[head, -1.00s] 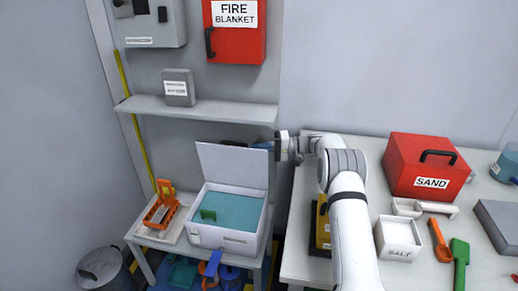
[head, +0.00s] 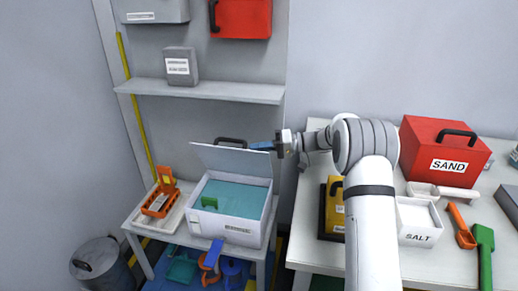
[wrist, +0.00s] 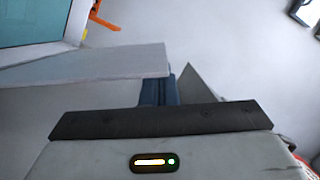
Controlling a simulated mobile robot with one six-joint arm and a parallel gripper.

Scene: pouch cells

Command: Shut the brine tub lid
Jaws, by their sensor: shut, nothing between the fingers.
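The brine tub (head: 228,230) is a white box holding blue-green liquid with a green piece (head: 209,203) at its left side. Its pale grey lid (head: 232,158) is partly open, tilted forward over the back of the tub. A black handle (head: 230,141) shows above its top edge. My gripper (head: 262,146) has blue fingers, shut and empty, at the lid's upper right corner, seemingly behind it; I cannot tell whether they touch. In the wrist view the blue fingers (wrist: 156,88) are largely hidden beyond the lid's edge (wrist: 95,64), with the liquid (wrist: 30,20) at upper left.
A shelf (head: 200,90) with a grey box (head: 180,66) is above the tub. An orange rack (head: 160,200) stands left of it. The right table holds a yellow item (head: 335,205), a salt box (head: 418,220) and a red sand box (head: 440,155).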

